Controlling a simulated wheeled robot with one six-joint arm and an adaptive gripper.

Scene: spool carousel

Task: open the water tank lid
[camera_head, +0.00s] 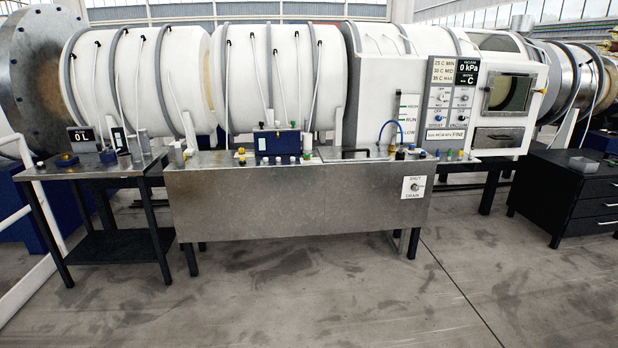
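The water tank (300,205) is a long brushed-metal box on dark legs in the middle of the head view. A "SHUT / DRAIN" label with a valve knob (415,187) is on its front at the right. A flat metal lid (345,156) lies on the right part of its top and looks closed. A small black handle (357,151) stands on it. A blue hose (390,127) curves down to fittings beside the lid's right end. My gripper is not in view.
A large white cylindrical machine (270,75) with a control panel (452,95) stands behind the tank. A blue box (277,142) sits on the tank's top. A side table (95,167) stands left, a black drawer cabinet (570,200) right. The floor in front is clear.

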